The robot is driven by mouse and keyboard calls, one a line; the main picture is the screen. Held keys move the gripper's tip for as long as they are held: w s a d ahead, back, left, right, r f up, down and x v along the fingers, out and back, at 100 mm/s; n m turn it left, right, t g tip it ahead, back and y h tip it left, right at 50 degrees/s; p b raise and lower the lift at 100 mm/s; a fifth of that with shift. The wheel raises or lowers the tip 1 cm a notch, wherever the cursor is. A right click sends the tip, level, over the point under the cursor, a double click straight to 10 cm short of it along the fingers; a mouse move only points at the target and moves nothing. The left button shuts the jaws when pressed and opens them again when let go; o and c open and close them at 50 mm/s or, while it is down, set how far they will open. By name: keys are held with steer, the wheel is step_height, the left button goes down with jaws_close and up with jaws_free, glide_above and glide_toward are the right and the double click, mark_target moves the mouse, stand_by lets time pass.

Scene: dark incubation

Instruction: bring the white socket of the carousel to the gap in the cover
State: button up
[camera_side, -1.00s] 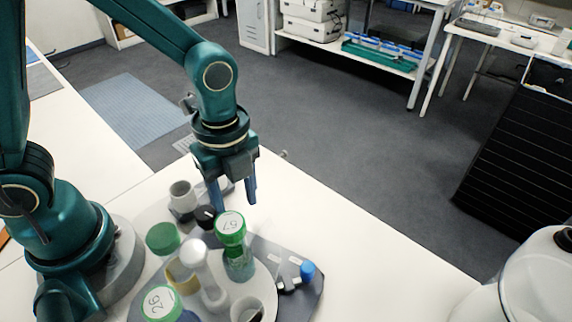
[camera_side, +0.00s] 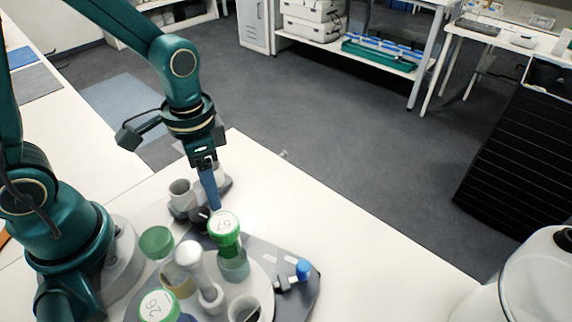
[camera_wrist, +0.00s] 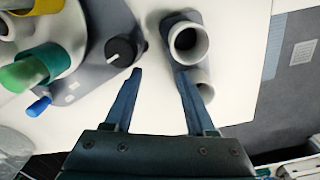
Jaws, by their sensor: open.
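The carousel is a pale round disc (camera_side: 262,275) on a grey base, at the lower middle of the side view. It carries a tube with a green lid marked 57 (camera_side: 224,225), another marked 26 (camera_side: 158,305), a white-topped post (camera_side: 188,254) and a pale open cup (camera_side: 243,310). I cannot tell which socket is the white one, nor make out the cover's gap. A black knob (camera_side: 199,217) sits on the base; it also shows in the wrist view (camera_wrist: 122,50). My gripper (camera_side: 212,206) is open and empty, pointing down near the knob. Its fingers (camera_wrist: 159,74) are apart, beside the knob.
A blue-capped part (camera_side: 303,269) lies at the base's right. White table is clear right of the base. A large white vessel (camera_side: 530,280) stands lower right.

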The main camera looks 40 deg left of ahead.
jaws_close()
steer(key=m, duration=0.6)
steer(key=shift+m, duration=0.3)
steer(key=m, duration=0.5)
steer(key=shift+m, duration=0.3)
steer(key=m, duration=1)
steer(key=shift+m, duration=0.4)
